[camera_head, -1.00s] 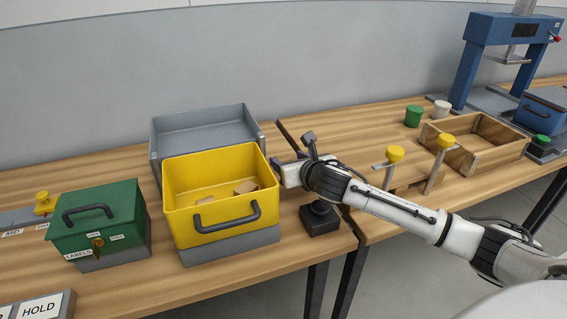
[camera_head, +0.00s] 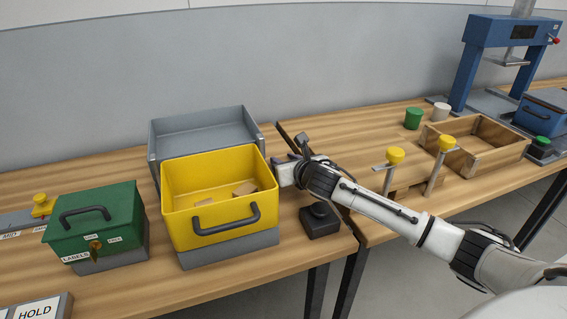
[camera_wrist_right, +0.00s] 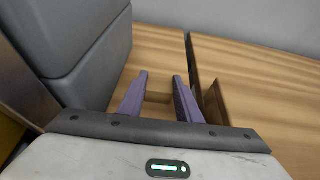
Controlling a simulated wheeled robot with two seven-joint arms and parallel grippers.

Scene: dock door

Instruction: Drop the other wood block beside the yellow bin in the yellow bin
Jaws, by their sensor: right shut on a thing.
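The yellow bin (camera_head: 222,231) stands on the bench in the head view, with a black handle on its front. Wood blocks (camera_head: 244,188) lie inside it. My right gripper (camera_wrist_right: 160,82) is just right of the bin, low behind its right wall, and its fingers are mostly hidden in the head view. In the right wrist view its purple fingers are shut on a tan wood block (camera_wrist_right: 158,97), close to the bench top. The yellow bin shows only as a sliver at the lower left there. My left gripper is not in view.
A grey open bin (camera_head: 204,130) stands behind the yellow one. A green box (camera_head: 93,222) is to its left. A black block with a knob (camera_head: 320,220) sits under my right forearm. A dark upright bar (camera_head: 287,137) stands near the gripper. Yellow-topped clamps (camera_head: 395,155) stand farther right.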

